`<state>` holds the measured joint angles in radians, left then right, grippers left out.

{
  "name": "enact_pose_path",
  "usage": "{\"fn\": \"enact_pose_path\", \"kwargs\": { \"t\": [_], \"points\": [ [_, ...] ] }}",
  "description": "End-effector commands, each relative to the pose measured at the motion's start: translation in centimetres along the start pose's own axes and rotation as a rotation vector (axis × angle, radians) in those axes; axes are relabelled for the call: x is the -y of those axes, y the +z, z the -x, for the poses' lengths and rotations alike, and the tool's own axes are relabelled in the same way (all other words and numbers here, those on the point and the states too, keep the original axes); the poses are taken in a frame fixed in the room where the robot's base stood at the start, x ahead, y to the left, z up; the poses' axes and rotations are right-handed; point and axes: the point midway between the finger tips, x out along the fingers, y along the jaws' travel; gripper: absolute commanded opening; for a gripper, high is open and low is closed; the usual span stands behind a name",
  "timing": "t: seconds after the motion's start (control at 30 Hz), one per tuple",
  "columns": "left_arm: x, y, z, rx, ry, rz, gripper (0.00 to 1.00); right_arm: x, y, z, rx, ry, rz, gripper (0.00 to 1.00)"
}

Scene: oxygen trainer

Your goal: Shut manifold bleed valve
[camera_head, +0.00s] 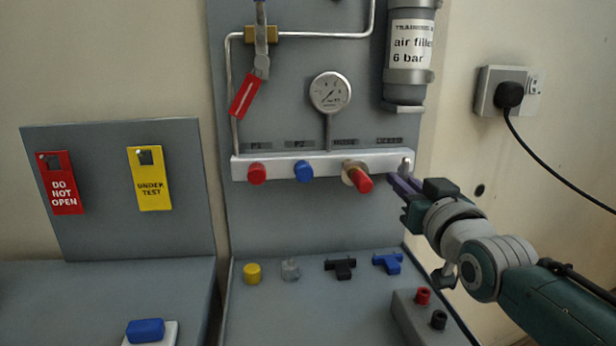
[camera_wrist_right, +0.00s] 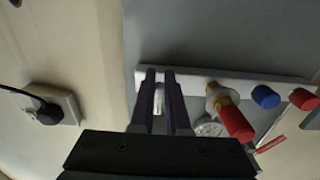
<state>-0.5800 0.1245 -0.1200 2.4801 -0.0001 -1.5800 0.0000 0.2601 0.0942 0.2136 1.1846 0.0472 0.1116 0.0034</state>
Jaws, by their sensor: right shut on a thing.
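The white manifold bar (camera_head: 330,165) runs across the grey panel, with its bleed valve (camera_head: 405,165) as a small silvery part at the right end. My right gripper (camera_head: 394,182) reaches that end from the lower right and is shut on the bleed valve. In the right wrist view, the silvery bleed valve (camera_wrist_right: 158,98) shows between the two dark purple fingers (camera_wrist_right: 159,90). The fingers hide part of it, and I cannot tell how far it is turned. My left gripper is not in view.
On the manifold sit a red cap (camera_head: 257,173), a blue cap (camera_head: 303,171) and a brass fitting with a red end (camera_head: 359,178), close left of my gripper. Small parts lie on the shelf below.

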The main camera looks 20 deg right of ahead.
Motion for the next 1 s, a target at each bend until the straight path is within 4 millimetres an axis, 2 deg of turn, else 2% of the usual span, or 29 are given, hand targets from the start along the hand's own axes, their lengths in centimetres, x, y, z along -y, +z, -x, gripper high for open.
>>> {"fn": "enact_pose_path", "kwargs": {
  "t": [0.03, 0.3, 0.53, 0.67, 1.0],
  "points": [
    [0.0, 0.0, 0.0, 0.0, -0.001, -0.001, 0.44, 0.0, -0.1, 0.0, -0.003, 0.0, -0.002, 0.15],
    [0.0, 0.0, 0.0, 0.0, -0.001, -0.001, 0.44, 0.0, -0.1, 0.0, -0.002, 0.0, 0.0, 0.44],
    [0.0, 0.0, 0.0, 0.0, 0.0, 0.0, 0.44, 0.0, 0.0, 0.1, -0.001, 0.0, 0.0, 0.44],
    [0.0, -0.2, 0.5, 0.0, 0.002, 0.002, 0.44, 0.0, -0.1, 0.9, 0.001, -0.001, 0.0, 0.44],
    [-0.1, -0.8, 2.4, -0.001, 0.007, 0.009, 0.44, 0.0, -0.1, 7.2, 0.002, 0.0, 0.001, 0.44]
  ]
}}
